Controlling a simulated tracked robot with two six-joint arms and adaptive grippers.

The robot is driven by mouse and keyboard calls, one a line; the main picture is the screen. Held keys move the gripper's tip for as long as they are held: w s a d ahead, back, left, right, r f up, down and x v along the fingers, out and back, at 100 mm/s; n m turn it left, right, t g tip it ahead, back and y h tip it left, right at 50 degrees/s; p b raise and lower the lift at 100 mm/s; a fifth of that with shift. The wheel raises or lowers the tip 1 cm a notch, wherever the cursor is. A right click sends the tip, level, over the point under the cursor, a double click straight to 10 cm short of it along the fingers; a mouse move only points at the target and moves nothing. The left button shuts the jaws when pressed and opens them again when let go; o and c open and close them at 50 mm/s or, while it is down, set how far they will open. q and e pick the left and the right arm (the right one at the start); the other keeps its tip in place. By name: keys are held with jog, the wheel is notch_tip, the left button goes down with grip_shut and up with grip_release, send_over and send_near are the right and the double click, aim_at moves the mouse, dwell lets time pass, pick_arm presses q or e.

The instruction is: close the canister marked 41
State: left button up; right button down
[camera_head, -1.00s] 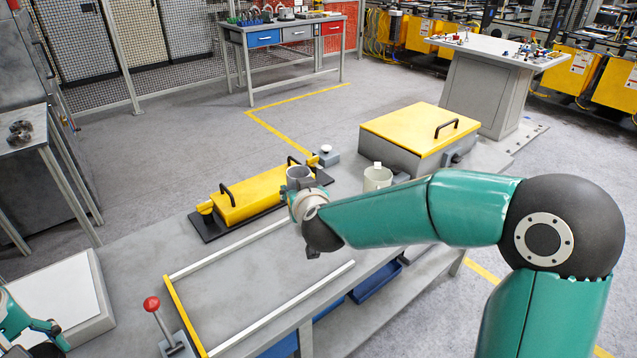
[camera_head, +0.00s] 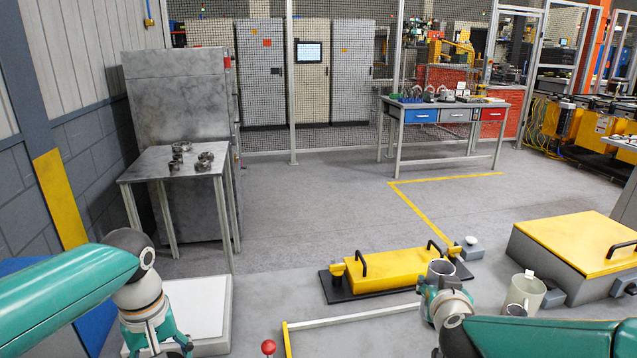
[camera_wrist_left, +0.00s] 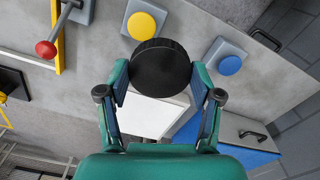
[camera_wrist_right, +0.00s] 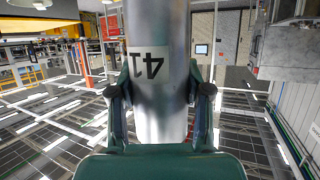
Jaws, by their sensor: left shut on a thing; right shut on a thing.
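The metal canister (camera_wrist_right: 160,118) fills the middle of the right wrist view, with a white label reading 41 upside down. My right gripper (camera_wrist_right: 160,100) is shut around its body. In the head view the canister (camera_head: 441,268) stands up out of my right gripper (camera_head: 443,295), and its top looks open. My left gripper (camera_wrist_left: 160,88) is shut on a round black lid (camera_wrist_left: 160,62) with a ridged rim. In the head view my left gripper (camera_head: 160,342) is at the lower left, well apart from the canister; the lid is hidden there.
A yellow fixture (camera_head: 390,270) with black handles lies behind my right gripper. A pale container (camera_head: 526,291) and a yellow-lidded box (camera_head: 580,240) stand to the right. A red-knobbed lever (camera_head: 268,347), yellow button (camera_wrist_left: 142,25) and blue button (camera_wrist_left: 229,65) are nearby.

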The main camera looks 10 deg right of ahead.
pick_arm(q)
jog(key=f+m, duration=0.1)
jog(key=f, duration=0.2)
jog(key=f+m, duration=0.1)
jog(key=f, duration=0.2)
jog(key=f+m, duration=0.1)
jog(key=f, duration=0.3)
jog(key=shift+w, duration=0.3)
jog(key=shift+w+d+f+m, duration=0.15)
jog(key=shift+w+f+m, duration=0.2)
jog(key=shift+m, duration=0.45)
jog(key=shift+w+r+m, duration=0.1)
jog(key=shift+w+m, duration=0.15)
jog(key=shift+m, duration=0.05)
pick_arm(e)
jog(key=s+a+f+n+y, duration=0.3)
jog(key=a+f, duration=0.4)
jog(key=a, duration=0.3)
jog(key=shift+a+f+n+t+y, duration=0.3)
jog(key=shift+a+f+n+y, duration=0.1)
jog(key=shift+y, duration=0.2)
jog(key=s+a, duration=0.2)
jog(key=a, duration=0.8)
jog(key=s+a, duration=0.2)
jog(key=a, duration=0.7)
jog(key=shift+a, duration=0.35)
pick_arm(q)
jog(key=shift+s, duration=0.1)
